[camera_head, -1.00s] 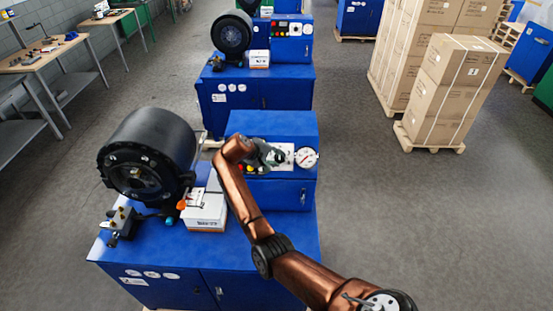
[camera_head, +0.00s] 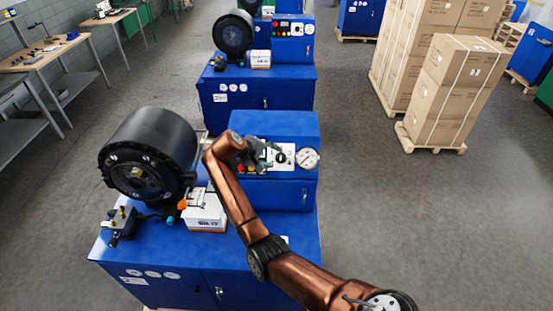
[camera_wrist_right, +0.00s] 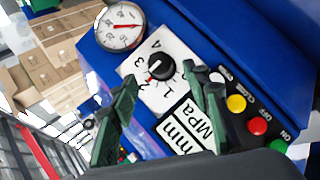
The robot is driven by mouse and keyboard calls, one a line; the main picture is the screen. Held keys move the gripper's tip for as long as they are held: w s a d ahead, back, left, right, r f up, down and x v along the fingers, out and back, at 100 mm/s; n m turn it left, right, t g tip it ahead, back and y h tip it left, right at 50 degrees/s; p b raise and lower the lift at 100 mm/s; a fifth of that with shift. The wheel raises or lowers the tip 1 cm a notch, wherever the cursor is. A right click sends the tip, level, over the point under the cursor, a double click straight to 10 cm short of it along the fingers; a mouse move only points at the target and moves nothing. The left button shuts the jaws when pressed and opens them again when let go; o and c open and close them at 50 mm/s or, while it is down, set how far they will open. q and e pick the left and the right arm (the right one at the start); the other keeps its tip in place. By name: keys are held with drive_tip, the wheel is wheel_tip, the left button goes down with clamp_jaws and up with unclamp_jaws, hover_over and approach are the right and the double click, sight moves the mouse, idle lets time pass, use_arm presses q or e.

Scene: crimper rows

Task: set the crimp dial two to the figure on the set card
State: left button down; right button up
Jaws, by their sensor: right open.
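The black crimp dial (camera_wrist_right: 161,68) sits on a white plate with figures around it, on the blue control box (camera_head: 297,128). In the head view the dial (camera_head: 280,158) shows beside the gripper. A red mark shows at the knob's edge; I cannot tell exactly which figure it points to. My right gripper (camera_wrist_right: 160,76) is open, its two green fingers apart, one on each side of the dial in the wrist view. No contact can be made out. It also shows in the head view (camera_head: 266,151). I cannot make out a readable set card. My left gripper is not in view.
A round gauge (camera_wrist_right: 119,26) is beside the dial. Yellow (camera_wrist_right: 236,103) and red (camera_wrist_right: 257,126) buttons sit on the other side. The black crimper head (camera_head: 150,155) and a white box (camera_head: 206,212) stand left of the arm.

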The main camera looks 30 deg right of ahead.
drive_tip(key=v, duration=0.7)
idle(0.3)
